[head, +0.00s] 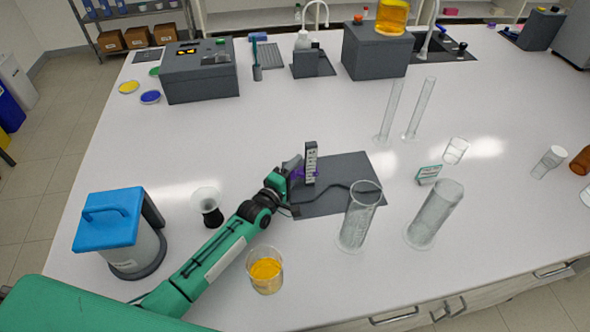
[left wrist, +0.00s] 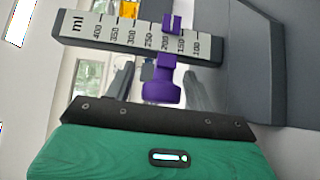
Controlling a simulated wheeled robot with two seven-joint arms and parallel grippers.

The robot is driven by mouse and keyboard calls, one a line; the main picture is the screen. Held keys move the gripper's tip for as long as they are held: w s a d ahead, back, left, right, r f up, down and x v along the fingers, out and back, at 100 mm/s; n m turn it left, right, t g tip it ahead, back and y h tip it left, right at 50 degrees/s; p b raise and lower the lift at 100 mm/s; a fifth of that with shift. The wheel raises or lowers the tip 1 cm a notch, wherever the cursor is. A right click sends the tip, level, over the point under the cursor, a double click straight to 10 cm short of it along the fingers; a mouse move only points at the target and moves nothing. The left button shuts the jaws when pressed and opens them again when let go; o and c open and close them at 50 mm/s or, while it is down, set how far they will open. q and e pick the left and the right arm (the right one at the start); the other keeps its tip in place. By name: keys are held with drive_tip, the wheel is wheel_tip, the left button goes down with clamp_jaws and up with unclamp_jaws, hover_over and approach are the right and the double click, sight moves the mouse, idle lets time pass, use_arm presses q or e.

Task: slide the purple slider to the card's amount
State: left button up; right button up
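The purple slider (left wrist: 162,92) sits on an upright grey post with a white ml scale (left wrist: 128,38). In the left wrist view its clip crosses the scale between the 200 and 150 marks. My left gripper (left wrist: 158,88) is open, one finger on each side of the slider's knob, with gaps showing. In the head view the scale post (head: 311,163) stands on a dark mat, with my left gripper (head: 294,172) at its left and a bit of purple between them. My right gripper is not in view.
A clear cylinder (head: 359,217) stands at the dark mat's (head: 345,168) front right, and another (head: 434,214) farther right. A beaker of orange liquid (head: 266,271) and a black-based flask (head: 207,207) stand near my left arm.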

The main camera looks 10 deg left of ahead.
use_arm(q)
drive_tip(key=shift+s+a+f, duration=0.15)
drive_tip(key=shift+s+a, duration=0.05)
drive_tip(key=shift+s, duration=0.25)
drive_tip(key=b+v, duration=0.2)
drive_tip(key=v, duration=0.4)
drive_tip(key=shift+s+a, duration=0.1)
drive_tip(key=shift+s, duration=0.15)
